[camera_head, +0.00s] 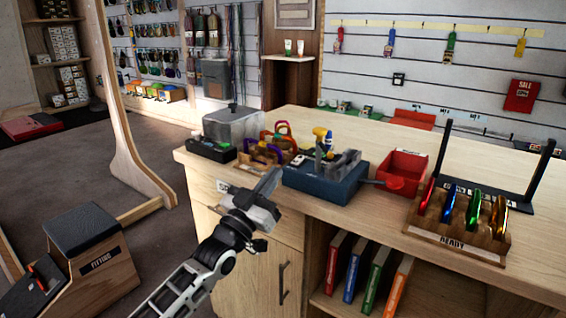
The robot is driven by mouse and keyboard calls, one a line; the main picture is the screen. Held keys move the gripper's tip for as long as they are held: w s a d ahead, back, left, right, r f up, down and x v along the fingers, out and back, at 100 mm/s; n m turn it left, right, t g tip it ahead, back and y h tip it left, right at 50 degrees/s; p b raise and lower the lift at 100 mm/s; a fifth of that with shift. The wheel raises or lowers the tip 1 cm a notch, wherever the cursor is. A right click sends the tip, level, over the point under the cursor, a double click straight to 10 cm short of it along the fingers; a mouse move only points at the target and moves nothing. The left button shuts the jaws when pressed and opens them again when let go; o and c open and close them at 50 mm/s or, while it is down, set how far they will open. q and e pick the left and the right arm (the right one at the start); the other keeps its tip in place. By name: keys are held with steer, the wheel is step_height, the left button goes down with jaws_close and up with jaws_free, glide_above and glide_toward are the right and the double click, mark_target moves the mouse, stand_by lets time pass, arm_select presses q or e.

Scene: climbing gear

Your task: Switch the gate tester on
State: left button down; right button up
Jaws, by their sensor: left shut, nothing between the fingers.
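A dark blue box with a grey fixture on top, which looks like the gate tester (318,187), stands near the front edge of the wooden counter. A red round knob or paddle (396,183) sticks out at its right side; whether it is a switch I cannot tell. My left gripper (272,180) is shut and empty, in front of the counter edge, to the left of the blue box and apart from it. Its fingers point up and to the right. My right gripper is not in view.
A wooden tray with coloured carabiners (263,155) and a grey bin (232,127) stand left of the blue box. A red bin (402,172) and a READY rack (455,240) with several carabiners stand to the right. The counter (365,218) has bare wood between them.

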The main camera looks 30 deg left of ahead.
arm_select(q)
steer(key=shift+v, duration=1.4)
steer(key=shift+f, duration=0.1)
